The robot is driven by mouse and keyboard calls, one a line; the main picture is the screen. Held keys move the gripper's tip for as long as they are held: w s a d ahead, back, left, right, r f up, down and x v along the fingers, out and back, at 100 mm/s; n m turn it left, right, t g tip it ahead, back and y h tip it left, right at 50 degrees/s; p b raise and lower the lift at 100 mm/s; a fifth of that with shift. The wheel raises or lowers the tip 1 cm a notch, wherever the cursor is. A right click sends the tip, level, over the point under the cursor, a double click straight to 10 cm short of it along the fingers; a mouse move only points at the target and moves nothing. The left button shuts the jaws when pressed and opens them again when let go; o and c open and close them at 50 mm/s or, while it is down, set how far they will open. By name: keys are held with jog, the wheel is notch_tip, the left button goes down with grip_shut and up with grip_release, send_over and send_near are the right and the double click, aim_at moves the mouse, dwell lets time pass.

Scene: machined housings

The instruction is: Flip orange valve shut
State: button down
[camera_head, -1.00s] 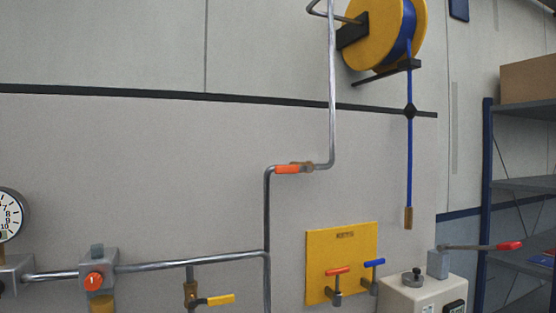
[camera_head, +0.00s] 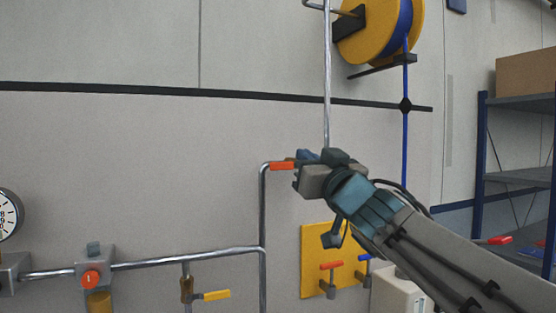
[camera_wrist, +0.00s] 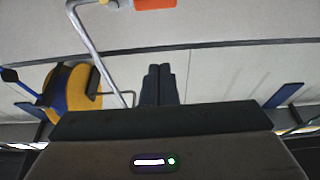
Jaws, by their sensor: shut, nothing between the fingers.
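The orange valve handle (camera_head: 282,165) lies level on the short horizontal run of the metal pipe, in the head view. My gripper (camera_head: 305,156) is just right of the handle and hides the brass valve body behind it. In the wrist view the orange handle (camera_wrist: 155,4) is at the top edge, partly cut off, with some of the brass fitting (camera_wrist: 110,4) to its left. My two dark fingers (camera_wrist: 159,68) are together there, with nothing between them. A gap shows between the fingertips and the handle in that view; I see no contact.
The pipe (camera_head: 263,210) runs down beside the handle. A yellow hose reel (camera_head: 365,38) hangs above right, with a blue hose below it.

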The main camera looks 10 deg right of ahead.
jog(key=shift+w, duration=0.1)
notch_tip(320, 180, up, 3)
jog(key=p, duration=0.2)
send_over(289, 165)
jog(key=s+a, duration=0.1)
jog(key=s, duration=0.2)
jog(key=f, duration=0.2)
jog(key=f+b, duration=0.1)
jog(key=shift+w+f, duration=0.35)
jog(key=shift+a, duration=0.15)
